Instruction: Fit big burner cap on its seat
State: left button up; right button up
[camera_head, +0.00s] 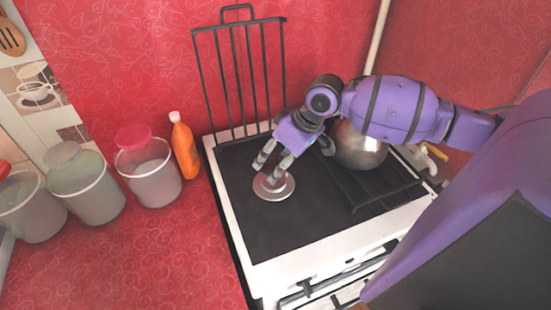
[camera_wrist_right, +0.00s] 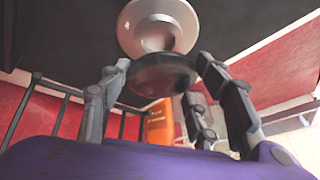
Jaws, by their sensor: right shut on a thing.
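The seat is a pale metal ring-shaped burner (camera_head: 273,190) on the black hob top, left of the pot; it also shows at the top of the right wrist view (camera_wrist_right: 132,30). My right gripper (camera_head: 268,170) is just above it, pointing down. In the right wrist view its fingers (camera_wrist_right: 162,68) are shut on a dark round disc, the big burner cap (camera_wrist_right: 160,76). The cap appears close to the seat, overlapping its near side in that view; I cannot tell whether they touch. In the head view the fingers mostly hide the cap. My left gripper is not in view.
A raised black grate (camera_head: 243,75) stands at the back left of the stove (camera_head: 290,225). A metal pot (camera_head: 362,150) sits on the other grate, right of my gripper. An orange bottle (camera_head: 185,150) and several lidded jars (camera_head: 150,175) stand left of the stove.

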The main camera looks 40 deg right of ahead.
notch_tip(320, 180, down, 2)
jog(key=shift+s+f+b, duration=0.1)
jog(key=shift+b, duration=0.35)
jog(key=shift+f+b, duration=0.65)
jog(key=shift+f, duration=0.35)
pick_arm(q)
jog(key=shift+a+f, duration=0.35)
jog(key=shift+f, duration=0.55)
pick_arm(e)
jog(key=shift+f, duration=0.35)
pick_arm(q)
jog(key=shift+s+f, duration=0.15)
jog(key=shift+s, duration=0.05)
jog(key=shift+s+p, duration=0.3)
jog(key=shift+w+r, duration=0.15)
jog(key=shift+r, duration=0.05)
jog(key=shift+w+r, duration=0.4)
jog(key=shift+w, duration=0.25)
